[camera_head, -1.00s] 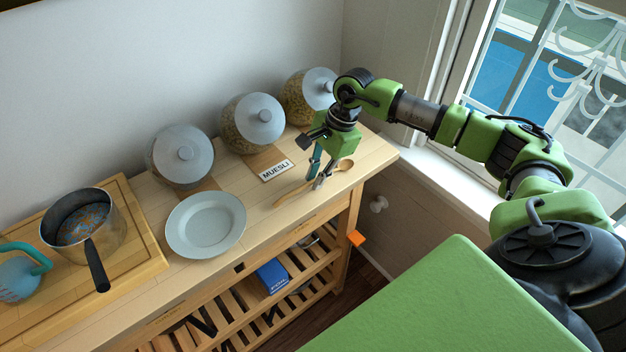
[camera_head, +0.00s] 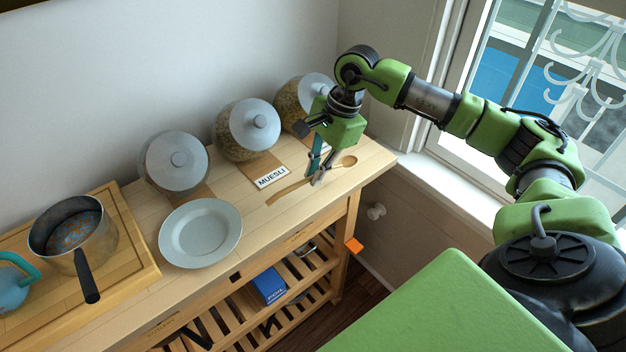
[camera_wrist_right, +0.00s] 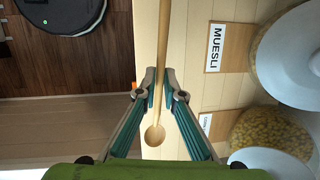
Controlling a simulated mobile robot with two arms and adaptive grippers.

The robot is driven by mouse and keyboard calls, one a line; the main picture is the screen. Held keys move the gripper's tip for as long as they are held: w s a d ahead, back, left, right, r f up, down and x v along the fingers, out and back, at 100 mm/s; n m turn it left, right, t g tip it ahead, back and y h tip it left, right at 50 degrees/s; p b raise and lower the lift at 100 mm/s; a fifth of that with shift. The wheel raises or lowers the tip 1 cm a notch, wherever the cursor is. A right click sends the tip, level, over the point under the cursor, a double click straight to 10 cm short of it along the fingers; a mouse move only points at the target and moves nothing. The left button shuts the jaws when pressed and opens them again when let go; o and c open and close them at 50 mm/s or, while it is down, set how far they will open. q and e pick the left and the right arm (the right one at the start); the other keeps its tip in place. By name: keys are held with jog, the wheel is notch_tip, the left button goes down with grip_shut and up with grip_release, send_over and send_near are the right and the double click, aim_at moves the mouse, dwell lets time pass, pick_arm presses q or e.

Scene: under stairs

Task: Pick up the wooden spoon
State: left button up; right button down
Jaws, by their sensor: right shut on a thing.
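The wooden spoon (camera_head: 348,161) is at the right end of the wooden table (camera_head: 368,164), its round bowl to the right of my fingers. My right gripper (camera_head: 313,179) points down and is shut on the spoon's handle. In the right wrist view the gripper (camera_wrist_right: 158,78) has a finger on each side of the handle, close to the bowl, and the spoon (camera_wrist_right: 164,40) runs up past the fingertips. A brown strip lies along the handle's line on the table; I cannot tell clearly how high the spoon is. My left gripper is not in view.
Lidded glass jars (camera_head: 248,130) stand along the wall behind a MUESLI card (camera_head: 271,177). A grey plate (camera_head: 201,233), a pot (camera_head: 74,236) and a teal jug (camera_head: 14,283) are to the left. A window (camera_head: 510,80) is on the right.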

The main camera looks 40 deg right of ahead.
jog(key=s+a+r+b, duration=0.1)
jog(key=s+a+r, duration=0.1)
jog(key=s, duration=0.3)
jog(key=s+a+r+b, duration=0.2)
jog(key=s+r, duration=0.3)
jog(key=shift+s+a, duration=0.25)
jog(key=shift+s, duration=0.1)
